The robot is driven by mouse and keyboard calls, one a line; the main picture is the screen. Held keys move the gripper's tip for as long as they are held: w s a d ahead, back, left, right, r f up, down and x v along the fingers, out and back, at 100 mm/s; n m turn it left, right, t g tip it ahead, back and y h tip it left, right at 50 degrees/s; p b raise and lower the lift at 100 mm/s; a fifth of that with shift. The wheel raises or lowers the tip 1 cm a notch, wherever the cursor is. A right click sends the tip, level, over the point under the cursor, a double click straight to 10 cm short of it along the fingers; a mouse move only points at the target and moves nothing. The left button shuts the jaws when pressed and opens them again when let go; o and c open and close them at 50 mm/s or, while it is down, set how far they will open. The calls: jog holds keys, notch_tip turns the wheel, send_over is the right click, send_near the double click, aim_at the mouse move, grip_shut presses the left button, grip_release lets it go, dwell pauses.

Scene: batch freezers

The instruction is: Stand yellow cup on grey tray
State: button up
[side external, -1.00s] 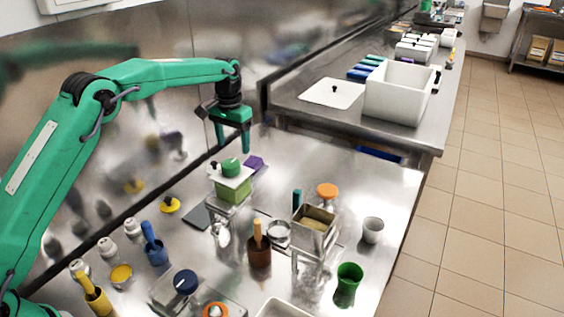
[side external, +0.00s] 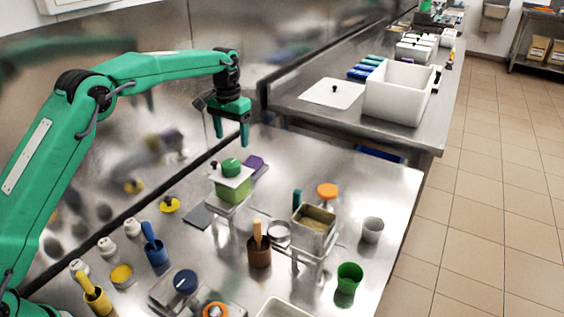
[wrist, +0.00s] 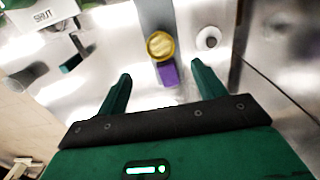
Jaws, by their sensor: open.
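A yellow cup (side external: 98,302) holding a yellow-handled tool stands at the lower left of the side view. A yellow round-topped thing (wrist: 161,46) lies ahead of my gripper in the wrist view, touching or close to a purple block (wrist: 168,73); I cannot tell whether it is a cup. A dark grey flat plate (side external: 197,217), perhaps the grey tray, lies on the table in the side view and looks bare. My gripper (side external: 232,143) hangs above the table behind the green box, open and empty. Its fingers show spread apart in the wrist view (wrist: 160,82).
A brown cup (side external: 259,253), a blue cup (side external: 156,253), a green cup (side external: 348,283) and a metal container (side external: 313,222) crowd the table.

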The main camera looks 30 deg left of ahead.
jog(key=s+r+t, duration=0.3)
jog(key=s+r, duration=1.1)
jog(key=s, duration=0.3)
jog(key=s+f+t, duration=0.1)
jog(key=s+f, duration=0.1)
jog(key=s, duration=0.9)
jog(key=s+f+t, duration=0.1)
jog(key=s+f, duration=0.1)
jog(key=s, duration=0.8)
jog(key=shift+s+d+f+t, duration=0.3)
jog(key=shift+s+d, duration=0.05)
jog(key=shift+d, duration=0.05)
